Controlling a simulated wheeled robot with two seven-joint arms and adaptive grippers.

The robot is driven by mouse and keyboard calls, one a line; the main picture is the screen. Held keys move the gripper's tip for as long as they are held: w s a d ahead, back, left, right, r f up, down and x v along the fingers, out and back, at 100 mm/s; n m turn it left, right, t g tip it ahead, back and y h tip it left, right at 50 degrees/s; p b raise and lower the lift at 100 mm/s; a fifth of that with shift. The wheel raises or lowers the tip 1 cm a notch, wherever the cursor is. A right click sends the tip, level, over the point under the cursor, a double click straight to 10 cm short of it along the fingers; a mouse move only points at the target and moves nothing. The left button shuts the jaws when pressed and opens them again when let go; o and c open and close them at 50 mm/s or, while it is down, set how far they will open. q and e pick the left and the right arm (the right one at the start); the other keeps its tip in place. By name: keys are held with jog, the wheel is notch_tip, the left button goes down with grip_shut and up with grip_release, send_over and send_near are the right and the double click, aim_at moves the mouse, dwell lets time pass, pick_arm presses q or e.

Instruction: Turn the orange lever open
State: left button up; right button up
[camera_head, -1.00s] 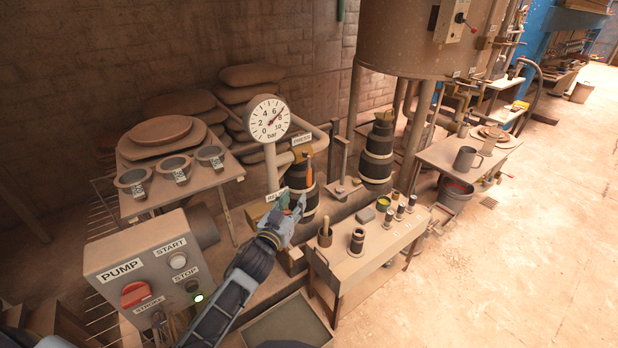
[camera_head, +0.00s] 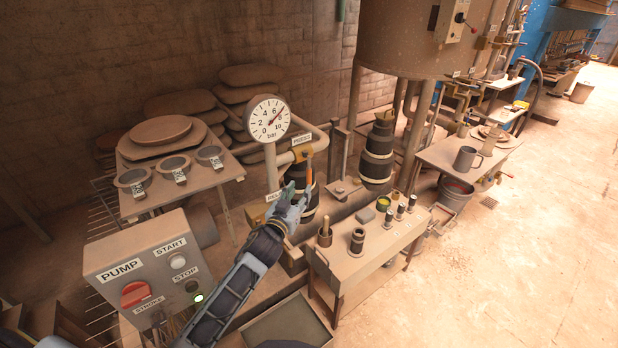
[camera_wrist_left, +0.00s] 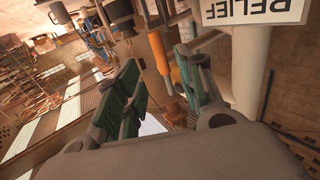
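The orange lever (camera_head: 309,169) hangs upright from the pipework under the PRESS label, to the right of the gauge. In the left wrist view the orange lever (camera_wrist_left: 157,52) shows between the fingers, beyond their tips or near them; I cannot tell whether it touches one. My left gripper (camera_head: 296,199) is close below and left of the lever in the head view. Its two green-padded fingers are spread apart in the wrist view (camera_wrist_left: 158,75), with nothing clamped between them. My right gripper does not show.
The pressure gauge (camera_head: 269,118) stands behind the gripper, its needle near 7 or 8. A RELIEF label (camera_wrist_left: 258,10) is close to the fingers. The PUMP box (camera_head: 140,265) is at lower left. A small table (camera_head: 345,262) with cups is at right.

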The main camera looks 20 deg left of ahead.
aim_at(308, 178)
pick_arm(q)
jog(key=shift+w+d, duration=0.2)
jog(key=shift+w, duration=2.15)
jog(key=shift+w+d, duration=0.15)
jog(key=shift+w, duration=2.2)
grip_shut()
